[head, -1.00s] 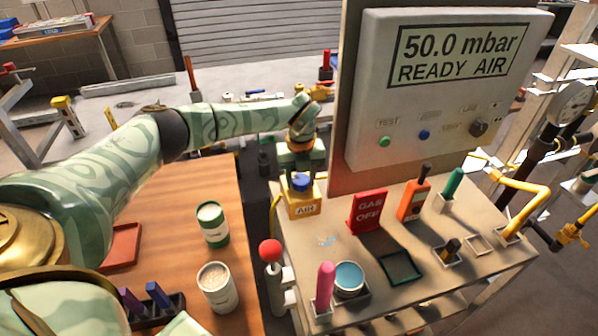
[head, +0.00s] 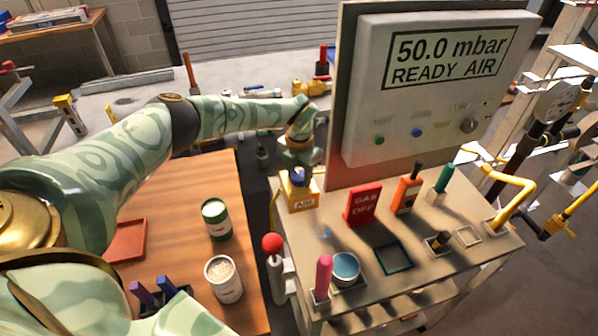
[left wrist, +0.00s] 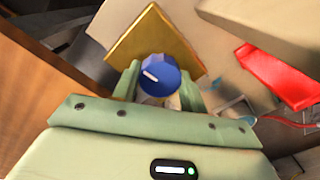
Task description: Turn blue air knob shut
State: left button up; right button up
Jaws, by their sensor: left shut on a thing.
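The blue air knob (left wrist: 160,75) sits on the yellow block marked AIR (head: 303,202), at the left back corner of the bench. The yellow block also shows in the left wrist view (left wrist: 150,42). My left gripper (head: 298,170) comes down on the knob from above. In the left wrist view its two fingers (left wrist: 160,88) stand on either side of the knob and are shut on it. A white line on the knob points to the upper left there. In the head view the gripper partly hides the knob. My right gripper is not in view.
A panel (head: 440,90) reading 50.0 mbar READY AIR rises right of the knob. A red GAS OFF sign (head: 364,205) stands on the bench (head: 320,250). A red ball-topped post (head: 272,243) is at the bench's left edge. Cans (head: 224,278) stand on the wooden table (head: 185,190).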

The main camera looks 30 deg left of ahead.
aim_at(299, 175)
pick_arm(q)
jog(key=shift+r+m, duration=0.1)
jog(key=shift+m, duration=0.5)
jog(key=shift+w, duration=0.1)
jog(key=o, duration=1)
jog(key=shift+c, duration=0.2)
notch_tip(299, 175, up, 16)
jog(key=p, duration=0.3)
jog(key=shift+r, duration=0.15)
